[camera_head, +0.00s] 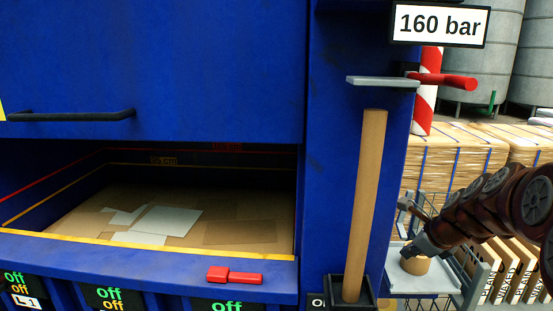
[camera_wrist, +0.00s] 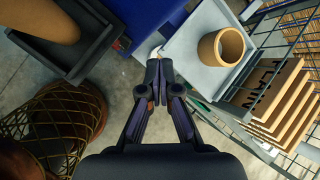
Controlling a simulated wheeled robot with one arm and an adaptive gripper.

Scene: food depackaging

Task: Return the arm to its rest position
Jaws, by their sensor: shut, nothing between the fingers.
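My arm reaches in from the right in the head view. My gripper (camera_wrist: 161,88) is shut with nothing between its fingers. In the wrist view its fingertips are beside the near corner of a grey tray (camera_wrist: 187,62). A short brown cardboard ring (camera_wrist: 222,47) stands on that tray, apart from the fingers. In the head view the ring (camera_head: 416,265) shows just below the end of my arm, and the gripper's fingers are hard to make out there.
A blue machine (camera_head: 150,60) with an open chamber (camera_head: 230,205) fills the left. A red handle (camera_head: 234,276) lies on its ledge. A tall wooden post (camera_head: 366,200) stands in a black holder (camera_head: 352,295). A wire cart (camera_head: 470,262) and cardboard sheets (camera_head: 515,270) are at the right.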

